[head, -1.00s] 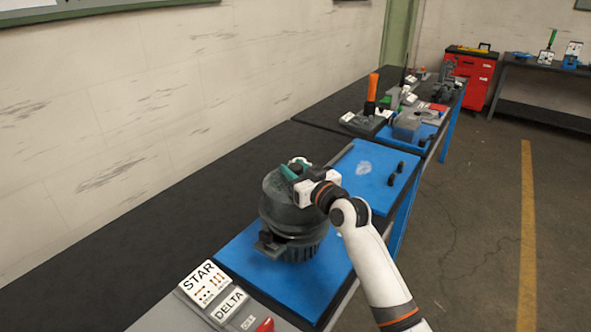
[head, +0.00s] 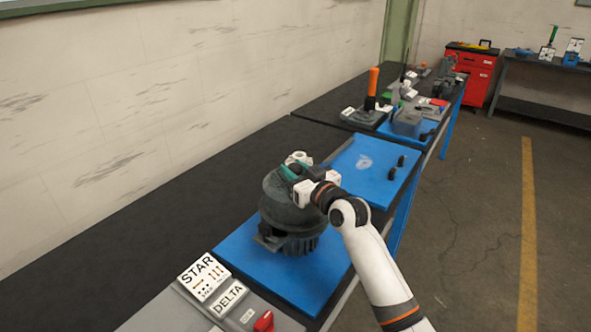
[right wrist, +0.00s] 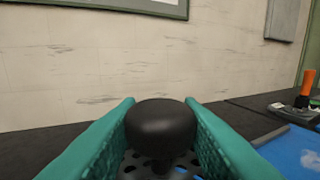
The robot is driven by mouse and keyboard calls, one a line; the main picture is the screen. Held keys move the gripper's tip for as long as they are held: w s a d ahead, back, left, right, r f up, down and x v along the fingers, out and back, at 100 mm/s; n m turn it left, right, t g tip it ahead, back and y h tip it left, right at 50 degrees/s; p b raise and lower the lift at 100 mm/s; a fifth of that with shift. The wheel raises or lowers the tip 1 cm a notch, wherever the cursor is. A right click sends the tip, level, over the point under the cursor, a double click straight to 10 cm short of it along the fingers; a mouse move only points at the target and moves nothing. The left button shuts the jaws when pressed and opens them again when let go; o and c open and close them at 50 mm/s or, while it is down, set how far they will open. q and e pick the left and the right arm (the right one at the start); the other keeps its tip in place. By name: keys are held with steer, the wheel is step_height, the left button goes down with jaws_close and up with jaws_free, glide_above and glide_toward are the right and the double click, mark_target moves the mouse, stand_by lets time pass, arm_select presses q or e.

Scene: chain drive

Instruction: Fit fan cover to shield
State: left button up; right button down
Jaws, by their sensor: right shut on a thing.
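The fan cover (head: 283,208) is a dark grey dome. In the head view it is over the ribbed dark motor body (head: 301,245), which stands upright on the blue mat. Whether the cover's rim touches the shield cannot be told; that joint is not clear. My right gripper (head: 290,173) reaches in from the right above the cover. In the right wrist view its teal fingers are shut on the cover's round black knob (right wrist: 161,126), with the perforated top partly showing below. My left gripper is not in view.
The blue mat (head: 322,292) lies on the dark bench. A grey control box with STAR and DELTA labels (head: 203,276) and a red knob stands at the near end. A second blue mat (head: 372,180) behind holds two small black pieces (head: 396,167). Bare bench lies left.

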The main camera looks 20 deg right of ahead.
steer(key=shift+f+b, duration=0.95)
steer(key=shift+f, duration=0.3)
steer(key=c, duration=0.9)
jaws_free()
steer(key=shift+f, duration=0.1)
steer(key=b+v, duration=0.2)
steer(key=v, duration=1)
steer(key=shift+b, duration=0.3)
